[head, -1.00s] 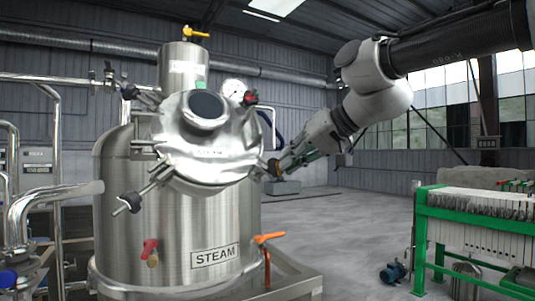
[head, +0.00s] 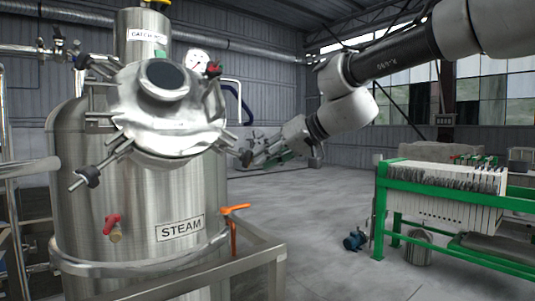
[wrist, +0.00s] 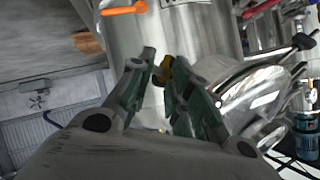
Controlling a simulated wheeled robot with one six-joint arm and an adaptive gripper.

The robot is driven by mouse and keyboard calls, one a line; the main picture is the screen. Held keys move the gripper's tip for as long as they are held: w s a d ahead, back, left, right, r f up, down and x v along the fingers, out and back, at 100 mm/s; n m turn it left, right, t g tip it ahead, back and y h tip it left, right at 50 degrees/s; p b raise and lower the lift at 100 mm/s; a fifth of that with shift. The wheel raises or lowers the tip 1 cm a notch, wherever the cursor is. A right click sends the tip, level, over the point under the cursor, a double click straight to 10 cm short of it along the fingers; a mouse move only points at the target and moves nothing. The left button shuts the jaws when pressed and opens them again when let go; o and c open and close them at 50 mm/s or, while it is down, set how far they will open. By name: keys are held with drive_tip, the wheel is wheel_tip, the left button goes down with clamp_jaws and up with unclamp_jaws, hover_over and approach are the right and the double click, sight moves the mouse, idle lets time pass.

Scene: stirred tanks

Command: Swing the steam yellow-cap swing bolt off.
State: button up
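The steel vessel marked STEAM (head: 140,205) stands at the left in the head view, with a round tilted lid (head: 165,125) on top. Several dark-knobbed swing bolts stick out around the lid, one at the lower left (head: 88,177). My gripper (head: 252,157) reaches in from the right to the bolt at the lid's lower right (head: 244,157). In the wrist view a yellow cap (wrist: 163,68) sits between the fingertips of my gripper (wrist: 163,62). The fingers hide most of the bolt's shank.
The floor between is clear.

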drive_tip(key=shift+o, duration=0.3)
drive_tip(key=shift+w+d, duration=0.1)
drive_tip(key=v, duration=1.2)
